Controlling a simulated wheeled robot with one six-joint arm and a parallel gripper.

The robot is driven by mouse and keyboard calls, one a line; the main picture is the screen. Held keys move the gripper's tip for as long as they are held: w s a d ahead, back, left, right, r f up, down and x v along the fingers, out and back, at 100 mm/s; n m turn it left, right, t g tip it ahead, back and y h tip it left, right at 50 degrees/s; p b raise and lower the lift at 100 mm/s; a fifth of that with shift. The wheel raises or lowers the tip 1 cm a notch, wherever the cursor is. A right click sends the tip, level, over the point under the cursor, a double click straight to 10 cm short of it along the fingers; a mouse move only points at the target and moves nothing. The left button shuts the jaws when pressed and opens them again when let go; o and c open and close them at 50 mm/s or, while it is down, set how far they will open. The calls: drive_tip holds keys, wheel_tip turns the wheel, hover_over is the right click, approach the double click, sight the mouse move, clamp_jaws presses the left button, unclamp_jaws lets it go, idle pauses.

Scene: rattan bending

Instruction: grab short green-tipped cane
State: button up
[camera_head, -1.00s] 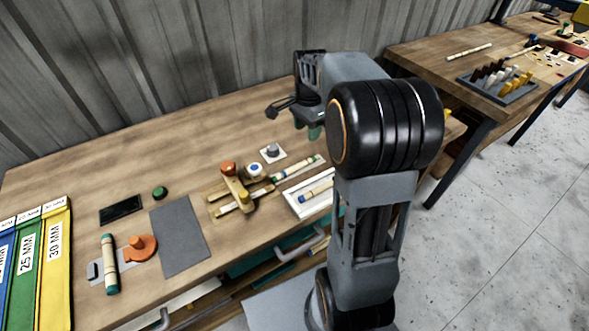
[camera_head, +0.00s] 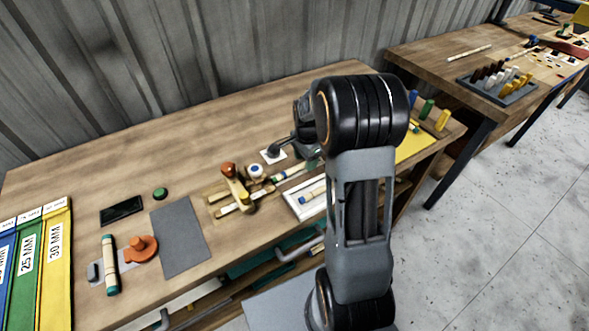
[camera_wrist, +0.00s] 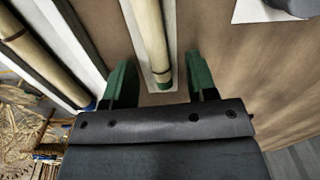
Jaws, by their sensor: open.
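A pale cane (camera_wrist: 152,38) with a green tip lies on a thin white strip in the wrist view. My gripper (camera_wrist: 160,76) is open, with one green finger on each side of the cane's green-tipped end. A gap shows on both sides, and nothing is gripped. I cannot tell how far the fingertips are above the table. In the head view, part of this cane (camera_head: 287,173) shows on the workbench, and my arm and gripper hide its far end.
A white tray (camera_head: 291,203) with another cane (camera_head: 313,192) lies close beside, in front. A wooden jig (camera_head: 231,192) with an orange knob stands to the left. A yellow mat (camera_head: 412,147) lies to the right.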

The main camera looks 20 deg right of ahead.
drive_tip(key=shift+f, duration=0.55)
drive_tip(key=shift+c, duration=0.4)
clamp_jaws()
